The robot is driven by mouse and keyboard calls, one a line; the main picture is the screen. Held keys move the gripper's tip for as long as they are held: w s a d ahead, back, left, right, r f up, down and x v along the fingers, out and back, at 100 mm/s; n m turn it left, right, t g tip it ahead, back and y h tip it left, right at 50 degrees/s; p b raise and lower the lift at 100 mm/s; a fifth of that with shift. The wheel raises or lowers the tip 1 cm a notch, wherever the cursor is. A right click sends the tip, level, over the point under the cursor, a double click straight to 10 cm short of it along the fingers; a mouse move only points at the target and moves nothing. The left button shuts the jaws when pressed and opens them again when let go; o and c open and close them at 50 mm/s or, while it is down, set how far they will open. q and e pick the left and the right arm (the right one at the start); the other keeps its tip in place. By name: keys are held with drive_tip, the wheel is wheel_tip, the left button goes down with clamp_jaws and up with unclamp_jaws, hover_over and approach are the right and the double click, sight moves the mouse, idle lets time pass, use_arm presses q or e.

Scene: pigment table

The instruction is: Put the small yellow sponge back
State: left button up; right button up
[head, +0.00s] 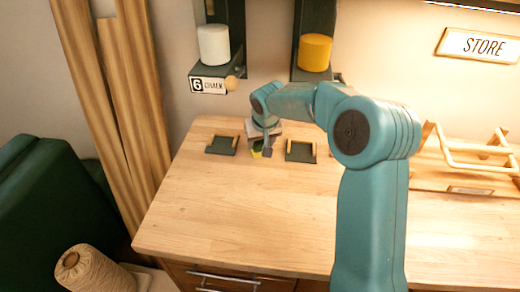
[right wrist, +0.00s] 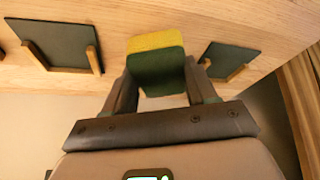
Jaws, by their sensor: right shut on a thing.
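The small sponge (right wrist: 158,66) has a yellow face and a dark green face. My right gripper (right wrist: 157,85) is shut on it, with a finger on each side in the right wrist view. In the head view the right gripper (head: 262,150) is at the back of the table, and only a little of the sponge (head: 256,154) shows under it. It is between two dark green pads with wooden edge strips, the left pad (head: 221,146) and the right pad (head: 300,152). I cannot tell whether the sponge touches the table. My left gripper is not in view.
The wooden table (head: 220,220) is bare in front of the pads. A wooden rack (head: 470,150) stands at the right. Wall shelves hold a white cylinder (head: 214,45), above a chalk label (head: 208,86), and a yellow cylinder (head: 315,53). A twine spool (head: 90,270) is at lower left.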

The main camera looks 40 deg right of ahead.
sight(261, 146)
drive_tip(key=shift+s+f, duration=0.25)
drive_tip(key=shift+f, duration=1)
drive_tip(key=shift+w+f, duration=0.1)
drive_tip(key=shift+f, duration=0.25)
drive_tip(key=shift+w+f, duration=0.15)
drive_tip(key=shift+f, duration=0.15)
drive_tip(key=o, duration=0.9)
drive_tip(key=shift+o, duration=0.2)
